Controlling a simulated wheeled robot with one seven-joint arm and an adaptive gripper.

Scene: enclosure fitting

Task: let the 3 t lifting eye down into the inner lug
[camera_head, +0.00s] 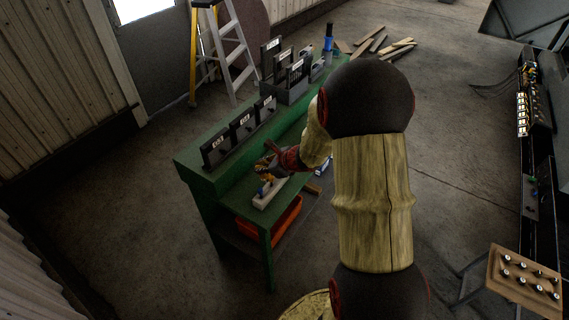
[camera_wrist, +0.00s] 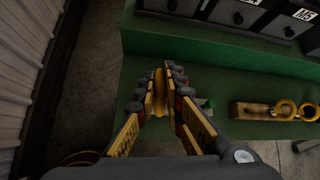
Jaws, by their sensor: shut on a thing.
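My gripper (camera_wrist: 164,74) is shut on a yellow lifting eye (camera_wrist: 159,92), seen nearly edge-on between the fingers in the wrist view. Its size marking is not readable. In the head view my gripper (camera_head: 268,170) is over the lower ledge of the green bench (camera_head: 190,160). The block also shows below the gripper in the head view (camera_head: 267,195). I cannot make out the inner lug in either view.
Dark labelled boxes (camera_head: 243,124) stand along the bench's upper level, close beyond the gripper. An orange bin (camera_head: 276,222) sits underneath. A stepladder (camera_head: 228,50) stands behind. At right are a long dark unit (camera_head: 533,120) and a wooden board with several pegs (camera_head: 523,280). Floor between is clear.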

